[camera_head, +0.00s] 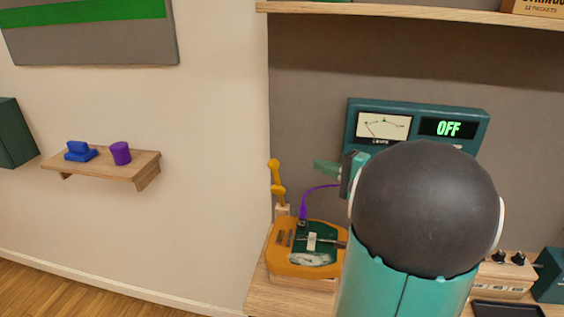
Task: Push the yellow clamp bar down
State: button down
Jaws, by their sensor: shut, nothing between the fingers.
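The yellow clamp bar (276,176) stands nearly upright at the left edge of the workbench, with a rounded knob at its top. Its foot is at a small pale wooden block (282,210). My gripper (318,167) is shut and empty, at about knob height to the right of the bar. A visible gap in the picture separates its tips from the bar; the gap in depth is hard to judge. My arm hides much of the bench to the right.
An orange holder (277,262) with a green circuit board (316,238) sits below the bar, and a purple cable (306,201) rises from it. A teal meter box (480,122) reading OFF stands behind my arm. A shelf (410,18) runs overhead.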

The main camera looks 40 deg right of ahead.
jog(key=w+a, duration=0.6)
jog(key=w, duration=0.1)
jog(key=shift+w, duration=0.15)
dwell(0.7)
jog(key=shift+a+f, duration=0.1)
